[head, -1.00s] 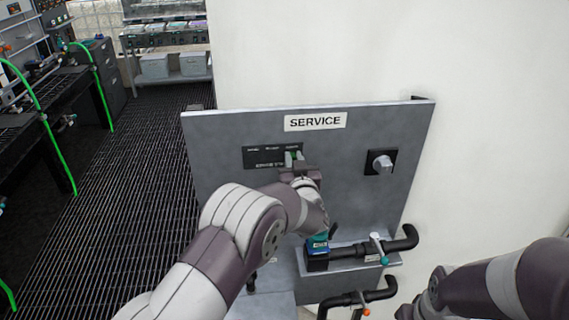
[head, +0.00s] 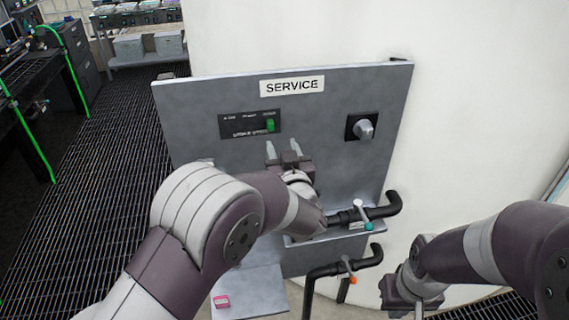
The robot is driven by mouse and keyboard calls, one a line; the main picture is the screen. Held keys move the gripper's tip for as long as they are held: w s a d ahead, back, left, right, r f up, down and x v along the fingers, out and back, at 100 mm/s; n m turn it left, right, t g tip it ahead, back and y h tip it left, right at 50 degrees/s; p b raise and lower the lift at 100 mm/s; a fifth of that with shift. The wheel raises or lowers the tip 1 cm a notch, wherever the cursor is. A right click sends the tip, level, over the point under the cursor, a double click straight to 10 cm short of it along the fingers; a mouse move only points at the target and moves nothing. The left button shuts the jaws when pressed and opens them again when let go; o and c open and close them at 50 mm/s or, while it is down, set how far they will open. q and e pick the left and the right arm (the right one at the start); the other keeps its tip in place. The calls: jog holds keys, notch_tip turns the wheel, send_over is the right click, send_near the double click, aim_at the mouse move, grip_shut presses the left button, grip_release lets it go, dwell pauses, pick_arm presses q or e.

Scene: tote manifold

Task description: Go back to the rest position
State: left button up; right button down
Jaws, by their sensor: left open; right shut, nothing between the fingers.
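My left gripper (head: 282,150) is open and empty, its two pale fingertips just below the dark switch plate (head: 235,124) on the grey SERVICE panel (head: 205,103). A green slider (head: 270,125) sits at the right end of that plate; the fingers look apart from it. My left arm reaches across from the lower left and hides part of the panel's lower edge. My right gripper (head: 408,300) is shut and empty at the bottom right, beyond the panel's right side, pointing down; its fingertips are hard to make out.
A round knob (head: 363,130) sticks out at the panel's right. Black pipes (head: 345,262) with valve handles jut out below it. A grey plate (head: 258,290) with a pink block (head: 222,301) lies under my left arm. A white wall stands behind; open grated floor (head: 95,190) lies left.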

pick_arm(q)
jog(key=v, duration=0.3)
jog(key=shift+s, duration=0.1)
jog(key=s+d+f+m+g+h, duration=0.2)
jog(key=s+d+f+g+h, duration=0.15)
jog(key=f, duration=0.25)
jog(key=s+d+f+m+g+h, duration=0.2)
jog(key=f+g+h, duration=0.15)
jog(key=f, duration=0.25)
jog(key=s+a+f+g+y, duration=0.2)
jog(key=s+a+g, duration=0.7)
jog(key=s+a, duration=1)
jog(key=shift+s+f+n, duration=0.3)
jog(key=shift+s, duration=0.15)
